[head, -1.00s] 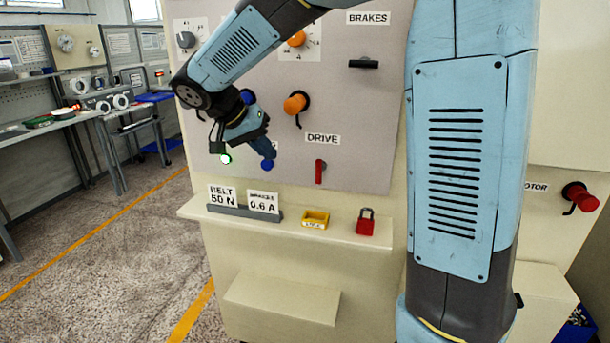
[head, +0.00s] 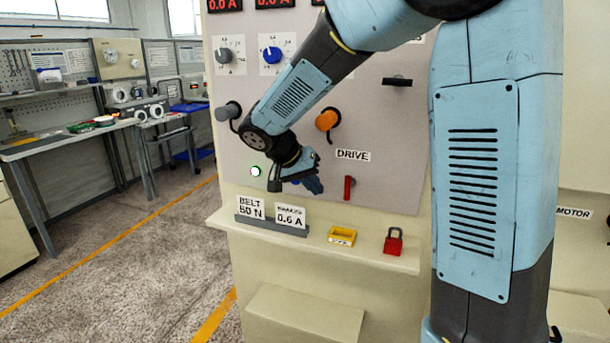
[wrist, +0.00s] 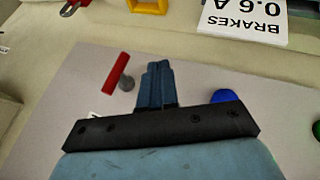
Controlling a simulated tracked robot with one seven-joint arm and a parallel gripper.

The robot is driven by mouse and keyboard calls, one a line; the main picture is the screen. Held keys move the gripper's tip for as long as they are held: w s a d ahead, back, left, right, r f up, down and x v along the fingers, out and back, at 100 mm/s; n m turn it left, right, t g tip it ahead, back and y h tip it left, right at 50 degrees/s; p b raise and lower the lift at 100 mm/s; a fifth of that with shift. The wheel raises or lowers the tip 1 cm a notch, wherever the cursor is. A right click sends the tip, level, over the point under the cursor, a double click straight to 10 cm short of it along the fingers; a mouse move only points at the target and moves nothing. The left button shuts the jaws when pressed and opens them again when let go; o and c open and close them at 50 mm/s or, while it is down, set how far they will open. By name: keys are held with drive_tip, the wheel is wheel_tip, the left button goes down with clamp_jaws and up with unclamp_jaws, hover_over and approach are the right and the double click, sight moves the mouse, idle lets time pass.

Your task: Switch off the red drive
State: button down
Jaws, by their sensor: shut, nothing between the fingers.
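The red drive handle (head: 348,188) stands upright on the grey panel below the DRIVE label (head: 353,156). In the wrist view the red handle (wrist: 116,74) is a red bar on a grey stub, left of my fingers. My gripper (head: 316,187) is in front of the panel, a little left of the handle and apart from it in the picture. Its blue fingers (wrist: 157,66) are shut together and empty. A blue knob (wrist: 225,96) shows right of my fingers in the wrist view; in the head view my gripper mostly hides it.
A ledge below the panel bears BELT and BRAKES cards (head: 290,216), a yellow holder (head: 341,236) and a red padlock (head: 393,241). An orange knob (head: 327,119), a grey knob (head: 228,112) and a black handle (head: 397,82) stick out above. A lit green lamp (head: 255,171) is at left.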

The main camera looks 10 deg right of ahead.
sight(347, 188)
drive_tip(key=shift+s+d+f, duration=0.15)
drive_tip(key=shift+d+f, duration=0.05)
drive_tip(key=shift+d, duration=0.6)
drive_tip(key=shift+s+d+f, duration=0.2)
drive_tip(key=shift+d+f, duration=0.05)
drive_tip(key=shift+d, duration=0.55)
drive_tip(key=shift+s+d+f, duration=0.15)
drive_tip(key=shift+d+f, duration=0.05)
drive_tip(key=shift+d, duration=0.6)
